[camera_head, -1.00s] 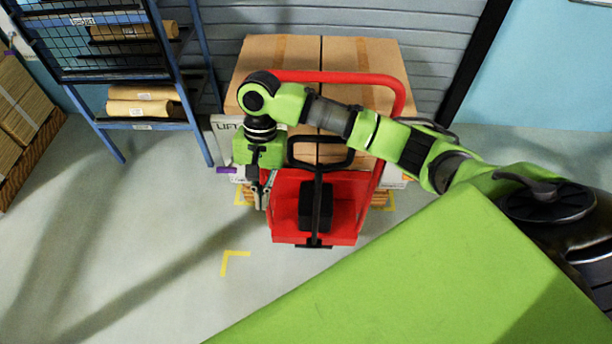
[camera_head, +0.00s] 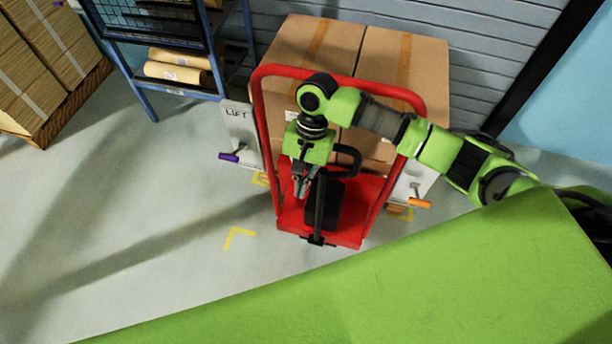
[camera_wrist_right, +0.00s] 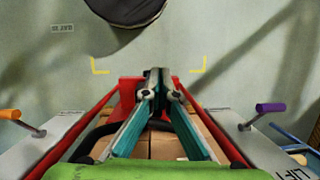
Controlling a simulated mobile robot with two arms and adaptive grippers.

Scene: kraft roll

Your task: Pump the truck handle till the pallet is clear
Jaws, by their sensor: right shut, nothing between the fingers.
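The red truck (camera_head: 350,232) stands on the floor with large cardboard boxes (camera_head: 405,70) loaded behind its red frame. Its black pump handle (camera_head: 319,205) rises from the front, with a loop at the top partly behind my right arm. The pallet (camera_head: 400,213) shows only as small bits of wood low beside the truck; whether it touches the floor I cannot tell. My right gripper (camera_head: 301,190) is shut and empty, pointing down just left of the handle shaft, apart or touching I cannot tell. Its fingers (camera_wrist_right: 155,88) are together in the wrist view. My left gripper is out of view.
A white panel marked LIFT (camera_head: 238,125) with a purple-gripped lever (camera_head: 231,157) is left of the truck. A panel with an orange-gripped lever (camera_head: 419,203) is on the right. A blue rack (camera_head: 145,90) and stacked cardboard (camera_head: 50,65) stand left. The left floor is clear.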

